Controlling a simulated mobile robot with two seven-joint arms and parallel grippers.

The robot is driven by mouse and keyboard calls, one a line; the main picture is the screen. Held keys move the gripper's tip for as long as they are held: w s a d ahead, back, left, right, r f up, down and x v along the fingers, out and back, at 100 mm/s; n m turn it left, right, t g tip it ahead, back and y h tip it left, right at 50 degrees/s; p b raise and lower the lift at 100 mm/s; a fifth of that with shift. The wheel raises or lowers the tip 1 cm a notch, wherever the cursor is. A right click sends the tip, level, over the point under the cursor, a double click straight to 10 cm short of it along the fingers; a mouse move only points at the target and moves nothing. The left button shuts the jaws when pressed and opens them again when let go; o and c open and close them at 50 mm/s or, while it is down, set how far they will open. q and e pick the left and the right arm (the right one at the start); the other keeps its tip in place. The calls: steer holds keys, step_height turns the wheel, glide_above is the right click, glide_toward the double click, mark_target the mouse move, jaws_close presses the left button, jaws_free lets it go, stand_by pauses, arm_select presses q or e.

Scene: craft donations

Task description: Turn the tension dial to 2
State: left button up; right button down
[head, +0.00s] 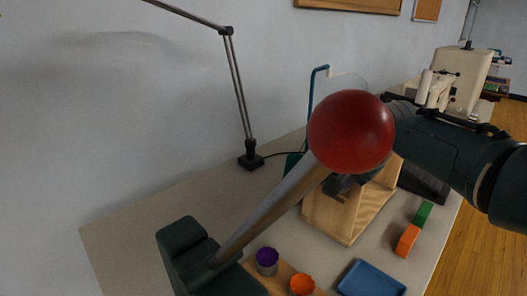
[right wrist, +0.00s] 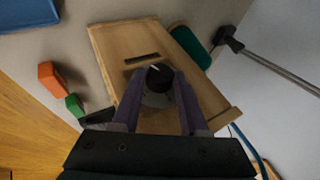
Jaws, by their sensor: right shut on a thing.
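The tension dial (right wrist: 159,77) is a round black knob with a short white mark, on a pale wooden box (right wrist: 112,50). In the right wrist view the white mark points up and slightly left. No numbers are readable there. My right gripper (right wrist: 159,84) is shut on the dial, one finger on each side of it. In the head view my right arm comes in from the right to the wooden box (head: 338,218). There a red ball hides most of my right gripper and the dial. My left gripper is not in view.
The red ball (head: 351,131) tops a metal rod from a dark green base (head: 182,250), close in front. A lamp (head: 250,155) stands behind. Orange (head: 407,240) and green (head: 423,214) blocks, a blue tray (head: 370,280) and purple (head: 267,261) and orange (head: 302,285) pots stand nearer.

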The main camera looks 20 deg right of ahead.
steer(key=shift+w+g+h+b, duration=0.25)
steer(key=shift+g+h+b, duration=0.15)
steer(key=shift+g+b, duration=0.75)
steer(key=shift+n, duration=0.3)
steer(key=shift+c, duration=2.2)
jaws_free()
steer(key=shift+r, duration=0.1)
steer(key=p+v, duration=0.7)
steer(key=v, duration=0.3)
steer(key=shift+w+a, duration=0.1)
steer(key=shift+a, duration=0.05)
